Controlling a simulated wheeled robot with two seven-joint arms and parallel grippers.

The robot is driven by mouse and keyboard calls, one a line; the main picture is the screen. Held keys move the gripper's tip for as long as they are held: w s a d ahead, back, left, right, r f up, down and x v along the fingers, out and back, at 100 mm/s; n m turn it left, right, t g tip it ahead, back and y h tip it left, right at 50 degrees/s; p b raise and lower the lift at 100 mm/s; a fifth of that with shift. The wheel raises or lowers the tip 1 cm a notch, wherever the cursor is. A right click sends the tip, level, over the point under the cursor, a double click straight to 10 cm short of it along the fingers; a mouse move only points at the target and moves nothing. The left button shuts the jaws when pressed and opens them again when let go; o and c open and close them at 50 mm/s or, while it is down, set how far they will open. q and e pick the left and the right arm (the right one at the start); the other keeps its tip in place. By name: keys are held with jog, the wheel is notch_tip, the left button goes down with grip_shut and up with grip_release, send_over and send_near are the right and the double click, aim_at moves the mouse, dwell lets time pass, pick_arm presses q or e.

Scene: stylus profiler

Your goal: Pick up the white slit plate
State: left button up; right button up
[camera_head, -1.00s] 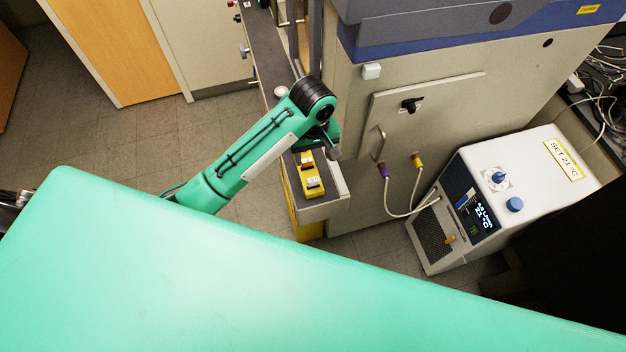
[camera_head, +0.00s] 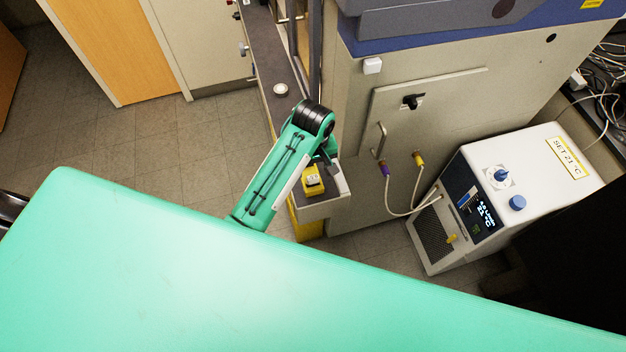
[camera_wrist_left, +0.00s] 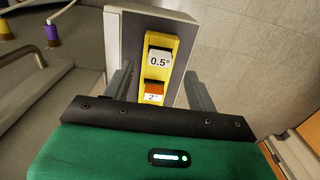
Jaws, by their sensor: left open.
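The white slit plate, marked 0.5° (camera_wrist_left: 160,60), sits in a yellow holder (camera_wrist_left: 171,42) on a grey ledge. In the head view, the white plate (camera_head: 313,181) shows just below my left wrist. An orange plate marked 2° (camera_wrist_left: 153,93) sits in the same holder, nearer my gripper in the wrist view. My left gripper (camera_wrist_left: 159,72) is open and empty, with one finger on each side of the holder. I cannot tell its height above the plates. In the head view my arm hides most of the gripper. My right gripper is not seen.
The ledge (camera_head: 325,207) ends in a corner close to the holder. A large grey cabinet (camera_head: 350,150) with a door handle and hoses stands at its right. A white chiller unit (camera_head: 545,165) stands on the floor. A round white disc (camera_head: 280,88) lies further back on the ledge.

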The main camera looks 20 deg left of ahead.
aim_at(313, 177)
pick_arm(q)
notch_tip(313, 177, down, 6)
jog(key=shift+r+p, duration=0.25)
jog(key=shift+p, duration=0.5)
jog(key=shift+f, duration=0.3)
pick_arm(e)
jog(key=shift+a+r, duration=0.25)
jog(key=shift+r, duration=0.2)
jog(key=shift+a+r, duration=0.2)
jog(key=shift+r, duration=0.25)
pick_arm(q)
jog(key=c, duration=0.9)
jog(key=shift+c, duration=0.8)
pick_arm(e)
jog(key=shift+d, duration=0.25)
